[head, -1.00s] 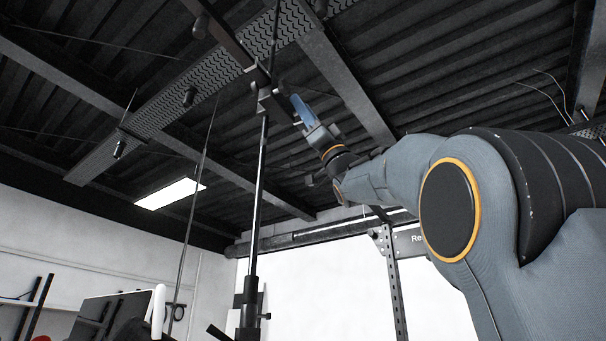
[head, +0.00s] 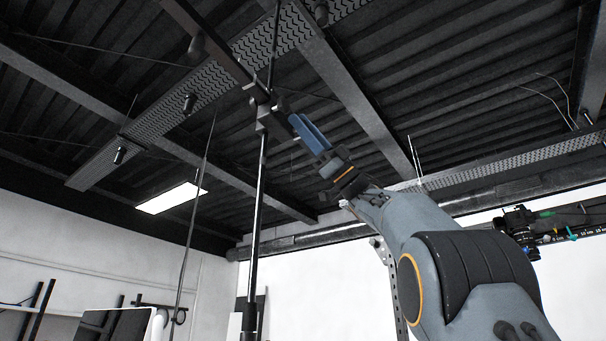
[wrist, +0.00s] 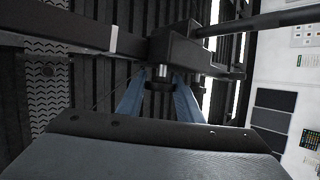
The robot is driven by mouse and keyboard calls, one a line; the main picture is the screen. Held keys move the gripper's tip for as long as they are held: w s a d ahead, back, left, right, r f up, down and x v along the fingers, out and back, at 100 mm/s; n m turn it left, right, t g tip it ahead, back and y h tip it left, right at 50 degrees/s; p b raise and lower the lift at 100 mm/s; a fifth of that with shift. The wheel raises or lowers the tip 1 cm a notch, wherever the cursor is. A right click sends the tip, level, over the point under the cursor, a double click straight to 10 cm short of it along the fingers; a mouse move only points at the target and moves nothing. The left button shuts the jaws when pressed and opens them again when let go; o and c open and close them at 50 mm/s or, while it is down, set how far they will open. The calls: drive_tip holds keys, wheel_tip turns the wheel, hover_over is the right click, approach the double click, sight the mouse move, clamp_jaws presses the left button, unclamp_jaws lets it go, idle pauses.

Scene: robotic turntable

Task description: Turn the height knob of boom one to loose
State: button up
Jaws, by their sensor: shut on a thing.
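A dark clamp block (head: 262,108) sits at the top of a tall thin stand pole (head: 257,190), with a boom bar (head: 215,48) running up and left from it. The wrist view shows the clamp block (wrist: 178,46) close up, with a dark knob (wrist: 160,85) on a short silver shaft below it. My gripper (head: 295,120) reaches up to the right side of the clamp. In the wrist view its blue fingers (wrist: 159,82) are shut on the knob, one on each side. No label shows which boom this is, and the knob's turn position cannot be read.
A perforated ceiling rail (head: 165,112) and dark beams run overhead. A second thin pole (head: 195,205) stands left of the stand. A camera (head: 520,222) on a bar is at the right. A dark bar (wrist: 265,20) crosses the wrist view's upper right.

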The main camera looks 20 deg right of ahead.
drive_tip(key=o, duration=1)
drive_tip(key=b+v, duration=0.4)
drive_tip(key=v, duration=0.3)
drive_tip(key=shift+d+f, duration=0.3)
drive_tip(key=shift+a, duration=0.1)
